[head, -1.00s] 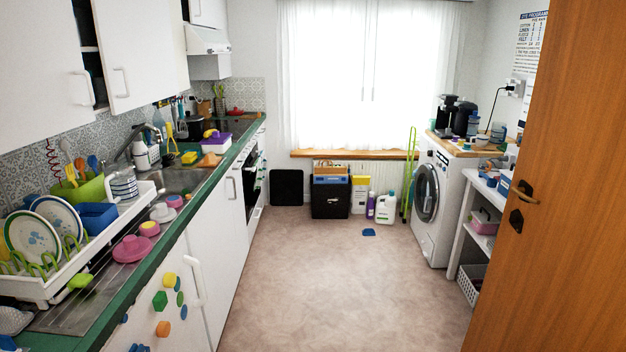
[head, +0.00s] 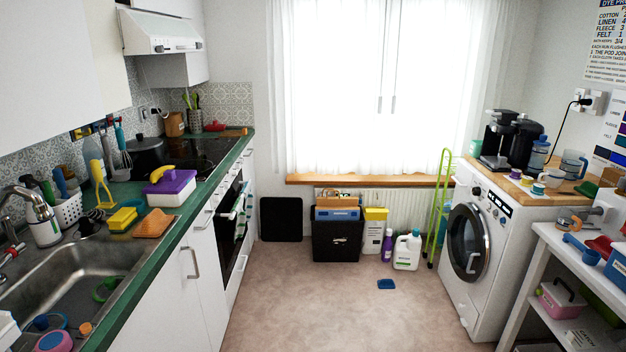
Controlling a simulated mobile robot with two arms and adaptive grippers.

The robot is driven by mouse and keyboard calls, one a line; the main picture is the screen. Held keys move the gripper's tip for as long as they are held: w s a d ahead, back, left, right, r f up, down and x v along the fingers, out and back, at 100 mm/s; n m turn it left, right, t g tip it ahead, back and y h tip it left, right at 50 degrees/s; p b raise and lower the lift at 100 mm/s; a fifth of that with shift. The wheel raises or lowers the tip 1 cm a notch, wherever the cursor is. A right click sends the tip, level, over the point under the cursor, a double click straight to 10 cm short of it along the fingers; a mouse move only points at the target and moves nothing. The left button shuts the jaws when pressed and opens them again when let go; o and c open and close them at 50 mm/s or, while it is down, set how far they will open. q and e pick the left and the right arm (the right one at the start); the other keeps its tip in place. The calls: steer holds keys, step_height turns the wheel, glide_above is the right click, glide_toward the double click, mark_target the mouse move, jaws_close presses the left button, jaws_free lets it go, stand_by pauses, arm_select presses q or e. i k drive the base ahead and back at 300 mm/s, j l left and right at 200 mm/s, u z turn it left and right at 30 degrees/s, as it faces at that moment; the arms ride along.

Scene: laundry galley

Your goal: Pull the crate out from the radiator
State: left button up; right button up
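A black crate (head: 337,245) stands on the floor under the window, in front of the white radiator (head: 412,207). A blue item (head: 337,213) and some brown and other things stick out of its top. A small light mark shows on its front face. I cannot tell whether the crate touches the radiator. Neither of my grippers is in the head view.
A flat black panel (head: 281,219) leans left of the crate. A yellow-and-white box (head: 374,230), a purple bottle (head: 387,245) and a white jug (head: 407,251) stand to its right. A blue cloth-like piece (head: 386,284) lies on the floor. The middle floor (head: 310,310) is clear.

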mark_target(333, 241)
steer(key=i, duration=4.5)
steer(key=i+z, duration=0.15)
steer(key=i, duration=0.1)
